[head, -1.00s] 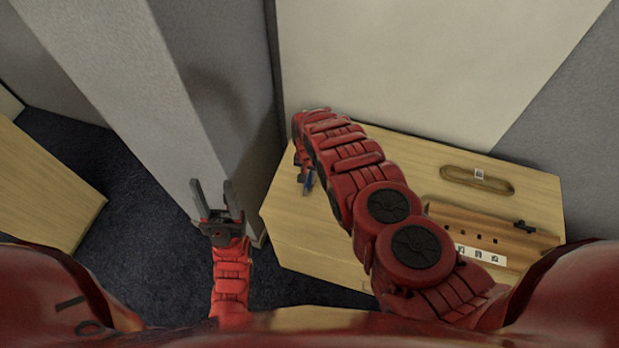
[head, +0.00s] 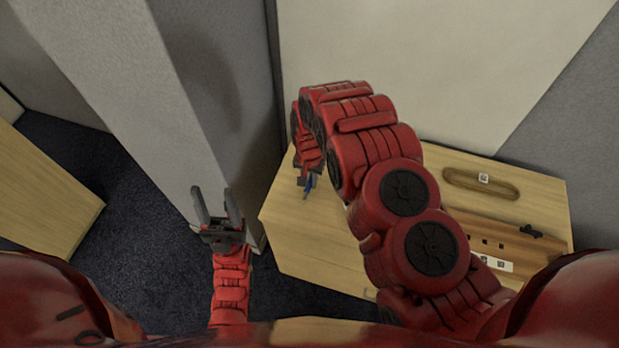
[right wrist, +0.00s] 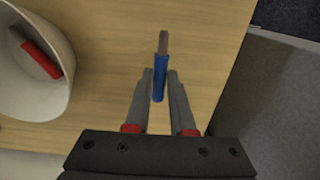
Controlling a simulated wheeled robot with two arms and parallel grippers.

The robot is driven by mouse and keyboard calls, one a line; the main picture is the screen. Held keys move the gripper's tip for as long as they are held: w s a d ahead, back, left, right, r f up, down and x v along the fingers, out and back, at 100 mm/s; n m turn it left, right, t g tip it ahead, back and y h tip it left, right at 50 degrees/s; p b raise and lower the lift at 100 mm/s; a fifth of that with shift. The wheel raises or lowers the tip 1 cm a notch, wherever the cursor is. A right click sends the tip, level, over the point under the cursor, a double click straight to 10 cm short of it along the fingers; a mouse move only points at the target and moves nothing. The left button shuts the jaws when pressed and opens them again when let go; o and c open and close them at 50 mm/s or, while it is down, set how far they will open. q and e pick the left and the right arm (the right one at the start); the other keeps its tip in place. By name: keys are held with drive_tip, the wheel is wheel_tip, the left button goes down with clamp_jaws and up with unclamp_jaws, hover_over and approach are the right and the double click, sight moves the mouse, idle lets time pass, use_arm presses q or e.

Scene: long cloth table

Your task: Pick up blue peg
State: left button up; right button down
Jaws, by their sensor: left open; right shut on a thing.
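The blue peg (right wrist: 159,80) has a grey end and shows between the fingertips of my right gripper (right wrist: 160,76) in the right wrist view. That gripper is shut on it. In the head view the blue peg (head: 309,184) is a small blue spot below my right gripper (head: 306,178), near the table's left side. My forearm partly hides it there. I cannot tell whether the peg touches the table. My left gripper (head: 218,208) is open and empty, off the table's left edge.
A white container (right wrist: 62,95) with a red and grey peg (right wrist: 42,60) inside stands left in the right wrist view. A brown board with square holes (head: 515,243) and an oval wooden tray (head: 449,180) lie on the table's right (head: 290,230). A wall stands behind.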

drive_tip(key=s+p, duration=0.1)
drive_tip(key=p, duration=0.1)
drive_tip(key=s+r+p, duration=0.1)
drive_tip(key=s+p, duration=0.1)
drive_tip(key=p, duration=0.1)
drive_tip(key=s+p, duration=0.2)
drive_tip(key=p, duration=0.1)
drive_tip(key=shift+s+a+r, duration=0.15)
drive_tip(key=shift+s+r, duration=0.05)
drive_tip(key=shift+r, duration=0.1)
drive_tip(key=s+p, duration=0.3)
drive_tip(key=s, duration=0.3)
drive_tip(key=shift+s+f, duration=0.15)
drive_tip(key=shift+f, duration=0.05)
drive_tip(key=shift+s, duration=1)
